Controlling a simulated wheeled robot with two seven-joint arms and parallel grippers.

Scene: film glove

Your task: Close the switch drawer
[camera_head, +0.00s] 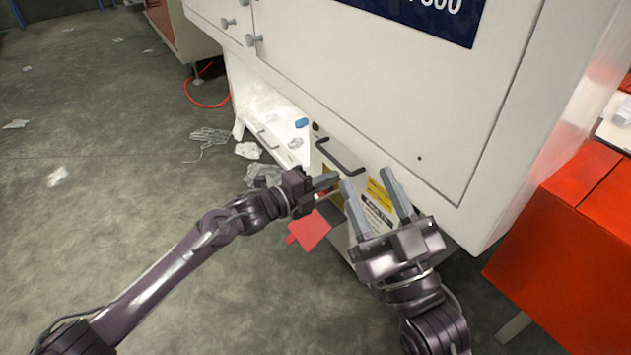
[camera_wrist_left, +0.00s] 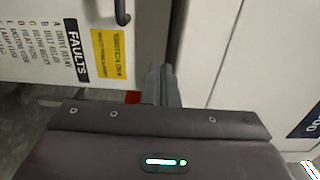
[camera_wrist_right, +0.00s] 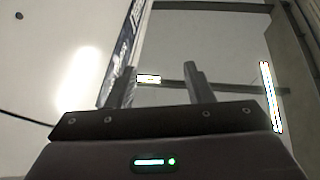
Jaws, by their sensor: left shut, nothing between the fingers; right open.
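The switch drawer (camera_head: 328,163) is a white front with a dark bar handle and yellow labels, low on the white cabinet. In the left wrist view its labelled front (camera_wrist_left: 60,38) fills the left side, with the handle's end at the top. How far it stands out is hard to tell. My left gripper (camera_head: 325,181) is shut and empty, in front of the drawer front below the handle in the head view. Its fingers (camera_wrist_left: 160,80) show beside the front's right edge; contact is unclear. My right gripper (camera_head: 368,180) is open and empty, overlapping the yellow labels, which it partly hides.
The white cabinet (camera_head: 370,75) rises above the drawer. To the left is an open white space with a blue item (camera_head: 301,123) and another handle. A red sheet (camera_head: 309,231) lies below, and crumpled plastic litters the floor. An orange-red cabinet (camera_head: 570,250) stands at right.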

